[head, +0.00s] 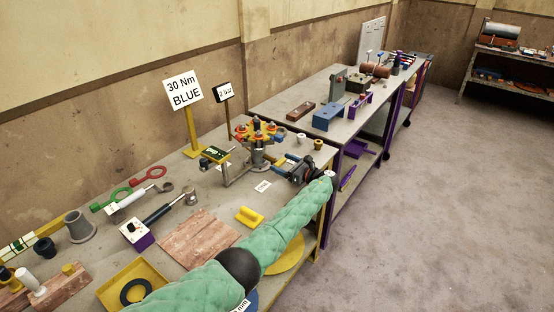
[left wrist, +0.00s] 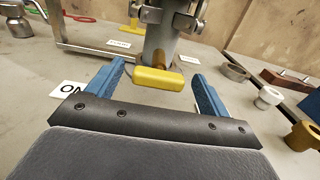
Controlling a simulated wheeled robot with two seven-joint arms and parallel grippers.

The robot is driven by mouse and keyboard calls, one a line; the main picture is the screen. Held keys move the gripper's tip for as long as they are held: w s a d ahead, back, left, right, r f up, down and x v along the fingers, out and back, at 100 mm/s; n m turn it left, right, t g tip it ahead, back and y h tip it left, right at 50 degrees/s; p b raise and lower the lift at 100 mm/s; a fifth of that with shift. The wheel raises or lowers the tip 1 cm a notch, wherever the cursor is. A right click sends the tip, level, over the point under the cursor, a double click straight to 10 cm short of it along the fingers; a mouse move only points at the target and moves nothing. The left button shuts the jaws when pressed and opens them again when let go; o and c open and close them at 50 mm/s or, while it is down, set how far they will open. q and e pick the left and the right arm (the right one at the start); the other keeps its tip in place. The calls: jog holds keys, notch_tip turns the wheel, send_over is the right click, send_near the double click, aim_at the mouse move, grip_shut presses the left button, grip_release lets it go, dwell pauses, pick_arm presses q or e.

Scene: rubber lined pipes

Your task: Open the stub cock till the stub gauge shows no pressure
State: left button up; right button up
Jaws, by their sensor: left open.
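My left gripper (head: 296,171) is at the right side of the grey pipe stub (head: 257,157) on the bench, in the head view. In the left wrist view its two blue fingers (left wrist: 162,90) are apart. A yellow cross-handle (left wrist: 158,79), apparently the stub cock, lies between and just beyond the fingertips, with no contact visible. It sits in front of the grey upright pipe (left wrist: 161,40). A black-framed plate reading "2 bar" (head: 225,92) stands on a post behind the stub; I cannot tell whether it is the stub gauge. My right gripper is not in view.
Orange and yellow fittings (head: 258,129) crown the stub. A yellow block (head: 250,216) and wooden boards (head: 199,239) lie nearer. A "30 Nm BLUE" sign (head: 184,90) stands behind. The floor to the right is clear.

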aim_at(282, 163)
pick_arm(q)
jog(key=shift+p+x, duration=0.3)
jog(key=shift+x, duration=1.25)
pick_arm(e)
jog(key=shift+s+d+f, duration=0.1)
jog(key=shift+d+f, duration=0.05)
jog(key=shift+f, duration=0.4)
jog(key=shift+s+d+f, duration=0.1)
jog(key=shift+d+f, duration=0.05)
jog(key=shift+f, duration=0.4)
pick_arm(q)
jog(key=c, duration=1)
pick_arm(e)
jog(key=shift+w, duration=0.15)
pick_arm(q)
jog(key=n+b, duration=0.4)
jog(key=b, duration=0.1)
jog(key=shift+s+a+f+n, duration=0.1)
jog(key=shift+f+n, duration=0.1)
jog(key=shift+n, duration=0.1)
jog(key=shift+n+b, duration=1.1)
jog(key=shift+r, duration=0.15)
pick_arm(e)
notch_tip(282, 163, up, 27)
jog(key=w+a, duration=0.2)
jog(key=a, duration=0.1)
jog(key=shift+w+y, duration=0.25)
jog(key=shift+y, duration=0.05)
